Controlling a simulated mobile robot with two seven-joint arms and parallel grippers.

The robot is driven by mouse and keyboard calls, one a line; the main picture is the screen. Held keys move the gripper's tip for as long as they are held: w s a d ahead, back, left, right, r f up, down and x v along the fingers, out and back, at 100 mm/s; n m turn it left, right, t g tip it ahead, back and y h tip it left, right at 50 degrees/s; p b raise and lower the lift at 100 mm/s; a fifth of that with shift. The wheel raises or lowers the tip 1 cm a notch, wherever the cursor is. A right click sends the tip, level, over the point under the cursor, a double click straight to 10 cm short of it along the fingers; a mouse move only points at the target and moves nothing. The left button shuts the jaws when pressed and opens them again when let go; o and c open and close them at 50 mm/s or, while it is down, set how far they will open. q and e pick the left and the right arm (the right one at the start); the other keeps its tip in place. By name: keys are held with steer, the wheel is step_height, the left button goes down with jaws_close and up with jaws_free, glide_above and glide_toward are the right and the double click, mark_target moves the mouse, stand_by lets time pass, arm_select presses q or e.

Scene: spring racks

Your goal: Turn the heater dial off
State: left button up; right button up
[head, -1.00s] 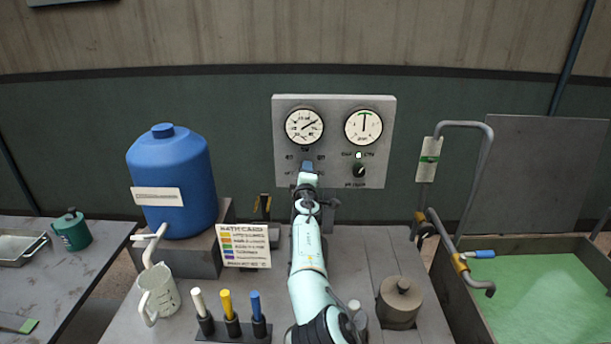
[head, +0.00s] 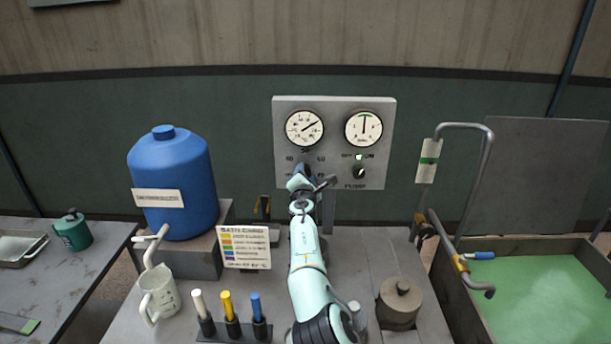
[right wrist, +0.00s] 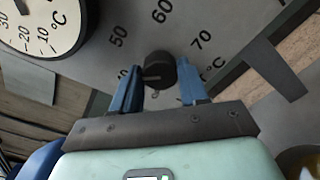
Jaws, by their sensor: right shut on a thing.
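The heater dial (right wrist: 160,70) is a small black knob on the grey panel (head: 335,104), ringed by temperature numbers such as 50, 60 and 70. My right gripper (right wrist: 160,84) is shut on it, with a blue finger on each side. A light mark shows on the knob, but I cannot tell which number it points to. In the head view my right gripper (head: 303,171) covers most of the dial. My left gripper is not in view.
A round temperature gauge (head: 305,128) and a second gauge (head: 363,129) sit above the dial. A pump knob (head: 358,172) is to its right. A blue tank (head: 173,190), mug (head: 159,292) and card (head: 245,247) stand left of my arm, a lidded pot (head: 399,302) right.

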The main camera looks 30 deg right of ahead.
steer(key=n, duration=0.4)
steer(key=shift+r+n, duration=0.15)
steer(key=shift+n, duration=0.15)
steer(key=n, duration=0.3)
steer(key=shift+a+n, duration=0.1)
steer(key=shift+n, duration=0.2)
steer(key=n, duration=0.4)
steer(key=shift+p, duration=0.4)
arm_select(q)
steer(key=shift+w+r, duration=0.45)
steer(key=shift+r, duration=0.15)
arm_select(e)
steer(key=n, duration=0.4)
steer(key=shift+n, duration=0.4)
steer(key=o, duration=1.1)
steer(key=shift+w, duration=0.1)
steer(key=shift+c, duration=0.2)
steer(key=shift+f, duration=0.2)
